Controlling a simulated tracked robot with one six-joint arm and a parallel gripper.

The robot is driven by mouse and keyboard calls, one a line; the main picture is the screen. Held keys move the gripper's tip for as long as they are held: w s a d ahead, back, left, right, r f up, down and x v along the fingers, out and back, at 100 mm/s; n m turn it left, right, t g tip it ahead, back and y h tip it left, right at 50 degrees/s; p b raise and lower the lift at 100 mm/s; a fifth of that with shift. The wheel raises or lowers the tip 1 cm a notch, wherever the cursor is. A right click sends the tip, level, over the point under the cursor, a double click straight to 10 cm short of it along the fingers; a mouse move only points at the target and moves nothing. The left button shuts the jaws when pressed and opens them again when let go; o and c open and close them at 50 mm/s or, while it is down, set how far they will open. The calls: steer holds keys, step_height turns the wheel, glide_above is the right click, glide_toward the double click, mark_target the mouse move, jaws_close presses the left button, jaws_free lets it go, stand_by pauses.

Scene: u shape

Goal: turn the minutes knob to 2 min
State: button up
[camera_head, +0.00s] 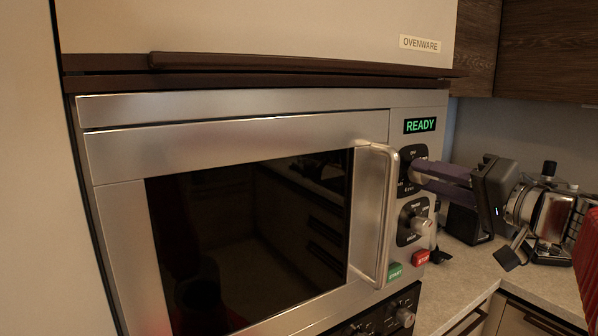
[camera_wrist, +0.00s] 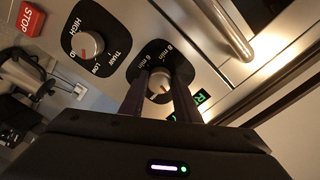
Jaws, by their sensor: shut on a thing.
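The minutes knob (camera_wrist: 159,86) is the upper dial on the microwave's control panel, with a light round cap, a reddish pointer mark and "min" labels on its black plate (camera_wrist: 150,48). My gripper (camera_wrist: 160,92) is shut on this knob, one finger on each side. In the head view my gripper (camera_head: 416,172) reaches the dial from the right and hides most of the knob. The pointer's exact setting is too small to read. The microwave's display (camera_head: 420,125) reads READY.
The power knob (camera_wrist: 87,45) sits beside the minutes dial, below it in the head view. The red STOP button (camera_head: 420,258) and green START button (camera_head: 394,272) are lower. The vertical door handle (camera_head: 378,215) stands out just left of the dials.

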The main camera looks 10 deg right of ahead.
steer(key=m, duration=0.5)
steer(key=shift+d+f, duration=0.1)
steer(key=m, duration=0.4)
steer(key=shift+f+m, duration=0.15)
steer(key=shift+m, duration=0.15)
steer(key=o, duration=1)
steer(key=shift+g, duration=0.3)
steer(key=shift+o, duration=0.2)
steer(key=shift+r, duration=0.2)
steer(key=v, duration=1.3)
steer(key=shift+s, duration=0.4)
steer(key=shift+f, duration=0.1)
